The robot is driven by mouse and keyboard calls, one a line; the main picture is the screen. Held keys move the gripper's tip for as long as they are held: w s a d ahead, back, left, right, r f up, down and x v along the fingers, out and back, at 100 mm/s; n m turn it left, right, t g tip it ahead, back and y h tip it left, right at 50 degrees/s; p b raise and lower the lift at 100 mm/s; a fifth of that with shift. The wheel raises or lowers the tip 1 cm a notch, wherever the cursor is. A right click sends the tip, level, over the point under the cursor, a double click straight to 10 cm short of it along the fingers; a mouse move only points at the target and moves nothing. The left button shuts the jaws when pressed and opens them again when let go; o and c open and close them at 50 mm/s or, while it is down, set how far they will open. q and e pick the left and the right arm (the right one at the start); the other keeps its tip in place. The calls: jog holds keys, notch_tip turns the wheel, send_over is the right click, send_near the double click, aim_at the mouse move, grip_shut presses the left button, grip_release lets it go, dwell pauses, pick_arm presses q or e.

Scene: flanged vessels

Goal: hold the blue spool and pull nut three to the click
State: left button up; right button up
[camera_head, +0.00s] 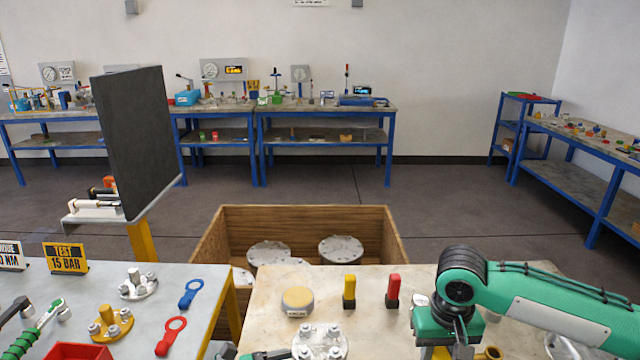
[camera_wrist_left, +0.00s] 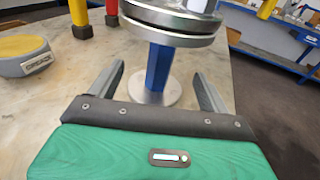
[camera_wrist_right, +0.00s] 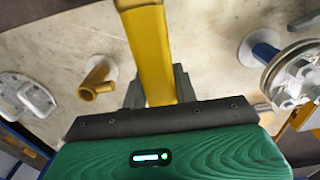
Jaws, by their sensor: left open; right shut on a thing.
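The flanged vessel (camera_head: 320,342) stands at the bottom middle of the head view, with several bolts and nuts on its round metal flange. In the left wrist view its blue spool (camera_wrist_left: 158,68) rises from a round metal foot, under the flange (camera_wrist_left: 175,25). My left gripper (camera_wrist_left: 158,90) is open, with one finger on each side of the spool and visible gaps. My right gripper (camera_wrist_right: 155,88) is shut on a yellow bar (camera_wrist_right: 148,50); its far end is out of view. The flange (camera_wrist_right: 295,75) and spool (camera_wrist_right: 265,52) stand apart, to the right. I cannot tell which nut is three.
A yellow-grey puck (camera_head: 297,301), a yellow block (camera_head: 349,291) and a red block (camera_head: 393,290) stand behind the vessel. A brass elbow (camera_wrist_right: 97,80) is near my right gripper. A wooden crate (camera_head: 300,218) lies beyond. The left table (camera_head: 60,310) holds tools and flanges.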

pick_arm(q)
jog(key=shift+x, duration=2.25)
jog(key=c, duration=1.4)
jog(key=shift+c, duration=0.2)
